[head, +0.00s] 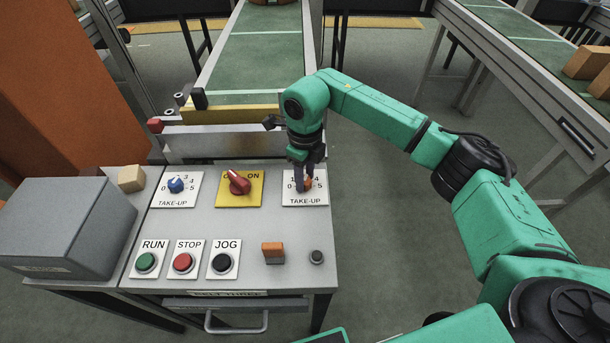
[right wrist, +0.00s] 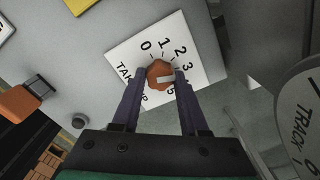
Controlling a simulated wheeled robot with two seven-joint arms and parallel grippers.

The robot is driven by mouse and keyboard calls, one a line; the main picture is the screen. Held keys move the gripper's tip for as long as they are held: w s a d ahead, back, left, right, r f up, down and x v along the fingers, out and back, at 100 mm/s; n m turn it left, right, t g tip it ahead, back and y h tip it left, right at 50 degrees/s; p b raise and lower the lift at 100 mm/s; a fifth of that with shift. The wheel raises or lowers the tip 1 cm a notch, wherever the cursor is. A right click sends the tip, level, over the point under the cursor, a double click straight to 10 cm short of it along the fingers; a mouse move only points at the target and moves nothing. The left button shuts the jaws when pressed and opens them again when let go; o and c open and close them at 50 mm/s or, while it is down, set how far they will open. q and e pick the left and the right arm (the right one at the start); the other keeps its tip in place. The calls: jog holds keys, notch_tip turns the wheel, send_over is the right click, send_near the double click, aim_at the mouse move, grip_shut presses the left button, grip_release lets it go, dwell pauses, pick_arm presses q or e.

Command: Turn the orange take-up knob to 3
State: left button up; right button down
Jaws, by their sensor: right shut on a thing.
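The orange take-up knob (right wrist: 158,72) sits on a white dial plate (head: 313,200) at the right of the console's top row. My right gripper (head: 304,184) points down over it and is shut on it, with a dark finger on each side. In the right wrist view, 0, 1, 2, 3 and 5 show on the scale. The knob's pale pointer bar (right wrist: 166,79) lies toward the right finger, a little past 3; the 4 is hidden by that finger. My left gripper is out of view.
A blue take-up knob (head: 176,185) and a red switch (head: 239,182) on a yellow plate are to the left. Green, red and black buttons sit in front. An orange block-like control (head: 273,252) and a small dark button (head: 317,257) are nearer. A conveyor (head: 262,50) runs behind.

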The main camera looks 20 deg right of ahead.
jog(key=c, duration=0.7)
grip_release()
jog(key=shift+w+r, duration=0.15)
jog(key=shift+r, duration=0.05)
jog(key=shift+o, duration=1.3)
jog(key=shift+f, duration=0.1)
notch_tip(320, 180, up, 15)
jog(key=b, duration=0.1)
jog(key=shift+f, duration=0.2)
jog(key=shift+f, duration=0.1)
